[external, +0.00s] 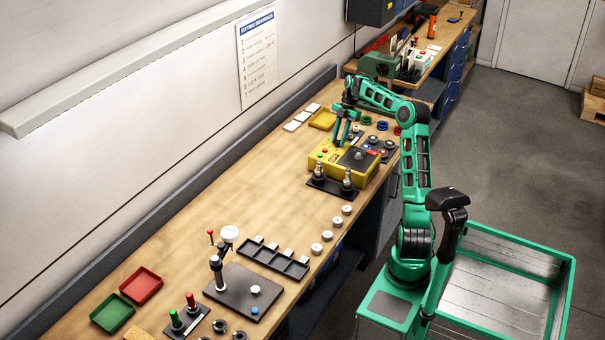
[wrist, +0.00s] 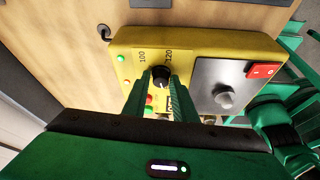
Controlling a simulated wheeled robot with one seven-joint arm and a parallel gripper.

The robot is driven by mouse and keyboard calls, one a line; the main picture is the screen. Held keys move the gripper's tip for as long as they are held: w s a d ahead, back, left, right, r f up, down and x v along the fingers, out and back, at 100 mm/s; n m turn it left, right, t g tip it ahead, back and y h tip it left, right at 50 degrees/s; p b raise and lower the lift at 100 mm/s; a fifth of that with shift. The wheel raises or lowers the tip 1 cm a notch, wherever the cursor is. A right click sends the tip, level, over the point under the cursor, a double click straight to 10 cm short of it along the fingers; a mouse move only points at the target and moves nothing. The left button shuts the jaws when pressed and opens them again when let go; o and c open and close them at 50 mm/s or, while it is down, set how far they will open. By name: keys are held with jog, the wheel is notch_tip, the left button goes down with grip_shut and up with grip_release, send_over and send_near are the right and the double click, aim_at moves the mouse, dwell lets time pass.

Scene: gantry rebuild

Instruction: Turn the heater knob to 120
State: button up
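The heater is a yellow box (external: 319,157) on the bench; it fills the upper middle of the wrist view (wrist: 210,43). Its black knob (wrist: 161,76) sits between the printed marks 100 and 120, with a light pointer line on its upper part. The exact pointer reading is too small to tell. My gripper (wrist: 160,80) has one green finger at each side of the knob, with the tips close to it. Whether they press on it is unclear. In the external view my gripper (external: 346,140) reaches down over the box's back left part, and the knob is hidden there.
A grey plate with a metal knob (wrist: 225,98) and a red switch (wrist: 263,70) lie right of the heater knob. A black stand with two fittings (external: 330,187) is in front of the box. A yellow tray (external: 322,118) lies behind it.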

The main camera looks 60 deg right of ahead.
jog(key=c, duration=0.4)
